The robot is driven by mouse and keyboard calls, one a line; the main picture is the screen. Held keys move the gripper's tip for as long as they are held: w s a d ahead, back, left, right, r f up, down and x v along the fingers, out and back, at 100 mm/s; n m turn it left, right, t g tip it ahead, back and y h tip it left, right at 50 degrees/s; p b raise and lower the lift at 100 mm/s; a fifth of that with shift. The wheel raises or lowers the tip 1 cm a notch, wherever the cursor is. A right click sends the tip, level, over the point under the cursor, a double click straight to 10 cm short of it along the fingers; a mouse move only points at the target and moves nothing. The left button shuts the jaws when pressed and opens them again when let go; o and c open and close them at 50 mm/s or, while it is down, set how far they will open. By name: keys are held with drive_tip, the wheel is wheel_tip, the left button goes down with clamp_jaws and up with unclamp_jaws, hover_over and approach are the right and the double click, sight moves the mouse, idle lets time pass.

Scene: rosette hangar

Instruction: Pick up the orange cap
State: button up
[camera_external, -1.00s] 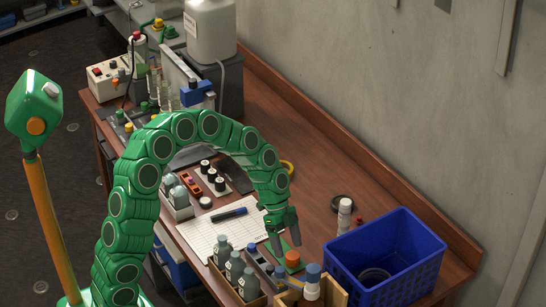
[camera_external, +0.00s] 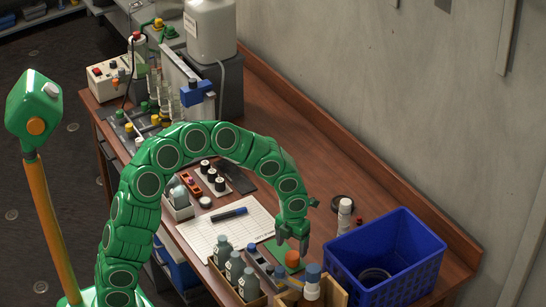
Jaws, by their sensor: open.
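The orange cap (camera_external: 292,259) stands on a small green mat (camera_external: 273,247) near the front right of the wooden bench. My gripper (camera_external: 292,247) points down just above and behind the cap, with its fingers apart. The fingertips look very close to the cap's top. I cannot tell whether they touch it or reach around its sides. The gripper is open and holds nothing that I can see.
A blue crate (camera_external: 430,262) stands right of the cap. A wooden box with a blue-capped bottle (camera_external: 313,282) is just in front. Grey bottles (camera_external: 234,268) in a rack stand left. A white bottle (camera_external: 344,216) is behind.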

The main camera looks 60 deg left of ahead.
sight(292, 256)
drive_tip(key=shift+d+f, duration=0.1)
drive_tip(key=shift+f, duration=2.65)
drive_tip(key=c, duration=1.1)
